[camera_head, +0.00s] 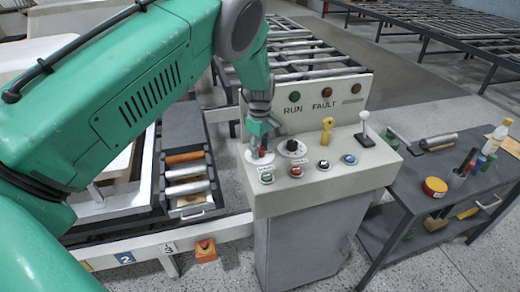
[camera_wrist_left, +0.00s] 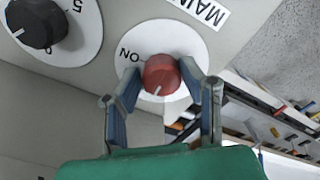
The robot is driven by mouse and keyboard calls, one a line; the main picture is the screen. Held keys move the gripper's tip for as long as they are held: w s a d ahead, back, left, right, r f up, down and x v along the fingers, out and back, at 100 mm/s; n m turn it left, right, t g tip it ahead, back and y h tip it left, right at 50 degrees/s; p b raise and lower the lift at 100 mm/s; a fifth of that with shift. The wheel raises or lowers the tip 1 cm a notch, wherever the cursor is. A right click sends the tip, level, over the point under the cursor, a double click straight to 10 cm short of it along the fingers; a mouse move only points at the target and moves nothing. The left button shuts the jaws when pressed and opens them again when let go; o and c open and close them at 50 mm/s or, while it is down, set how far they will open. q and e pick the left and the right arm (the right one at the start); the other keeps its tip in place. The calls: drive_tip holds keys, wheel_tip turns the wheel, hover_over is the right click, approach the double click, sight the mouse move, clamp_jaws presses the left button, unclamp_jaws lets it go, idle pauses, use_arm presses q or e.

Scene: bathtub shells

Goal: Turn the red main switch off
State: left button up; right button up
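The red main switch (camera_wrist_left: 161,75) is a round red knob on a white dial plate (camera_wrist_left: 160,33) in the left wrist view. The word ON is printed at the dial's upper left, and the knob's white mark points down and slightly left, away from ON. In the head view the switch (camera_head: 262,153) is at the left of the grey console top. My left gripper (camera_wrist_left: 161,79) reaches down over it, with a blue finger close against each side of the knob. It also shows in the head view (camera_head: 261,134). The rest of the dial lettering is hidden. My right gripper is not in view.
A black rotary knob (camera_head: 291,146) on a white dial sits just right of the switch. Several push buttons, a yellow key (camera_head: 327,130) and a white-knobbed lever (camera_head: 364,128) share the console (camera_head: 355,182). A dark tool cart (camera_head: 415,190) stands to the right.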

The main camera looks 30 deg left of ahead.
sight(261, 148)
use_arm(q)
drive_tip(key=shift+o, duration=0.7)
drive_tip(key=shift+w, duration=0.1)
wheel_tip(261, 148, up, 12)
drive_tip(key=shift+f, duration=0.1)
idle(0.3)
